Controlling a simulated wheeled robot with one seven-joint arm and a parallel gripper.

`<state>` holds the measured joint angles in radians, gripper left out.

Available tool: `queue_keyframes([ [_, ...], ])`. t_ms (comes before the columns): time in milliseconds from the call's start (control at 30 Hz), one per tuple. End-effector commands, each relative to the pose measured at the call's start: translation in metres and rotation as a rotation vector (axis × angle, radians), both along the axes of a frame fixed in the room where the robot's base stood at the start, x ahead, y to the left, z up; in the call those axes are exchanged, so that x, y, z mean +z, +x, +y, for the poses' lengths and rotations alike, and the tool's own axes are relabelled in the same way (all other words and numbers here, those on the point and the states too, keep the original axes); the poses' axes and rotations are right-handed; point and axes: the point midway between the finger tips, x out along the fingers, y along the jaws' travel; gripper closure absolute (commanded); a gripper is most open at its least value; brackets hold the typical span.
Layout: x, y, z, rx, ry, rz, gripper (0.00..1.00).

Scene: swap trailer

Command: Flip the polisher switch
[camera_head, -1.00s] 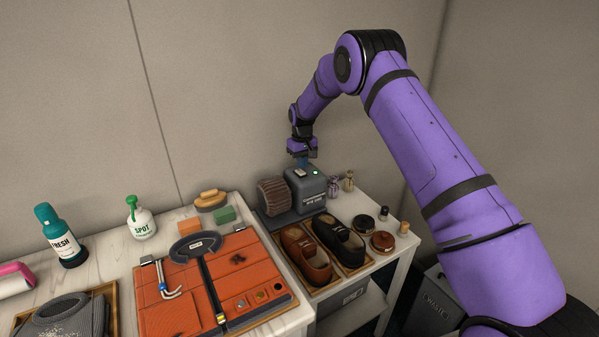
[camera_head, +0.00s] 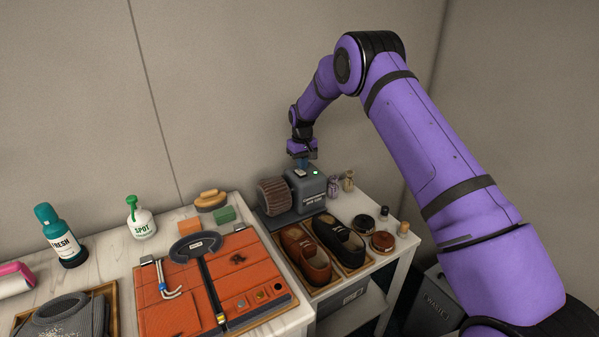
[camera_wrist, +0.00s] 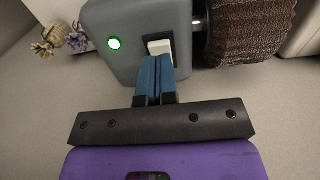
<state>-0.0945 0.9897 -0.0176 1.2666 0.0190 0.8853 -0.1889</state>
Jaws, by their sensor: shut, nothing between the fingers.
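The grey polisher (camera_head: 311,187) stands at the back of the right table, with its brown ribbed brush roller (camera_head: 276,196) on its left side. My gripper (camera_head: 303,164) points down over the polisher's top. Its blue fingers (camera_wrist: 158,62) are shut together and empty, with tips at the near edge of the switch. Whether they touch it I cannot tell.
Brown and black shoes (camera_head: 308,254) sit in a tray in front of the polisher. The orange garment board (camera_head: 180,305) lies on the left table.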

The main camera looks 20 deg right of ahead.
Motion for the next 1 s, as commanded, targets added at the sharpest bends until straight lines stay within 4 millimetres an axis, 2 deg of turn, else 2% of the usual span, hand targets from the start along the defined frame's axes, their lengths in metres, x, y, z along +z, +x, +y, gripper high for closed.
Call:
queue_keyframes([
  [1000, -0.013, 0.000, 0.000, 0.000, 0.000, 0.000, 1.00],
])
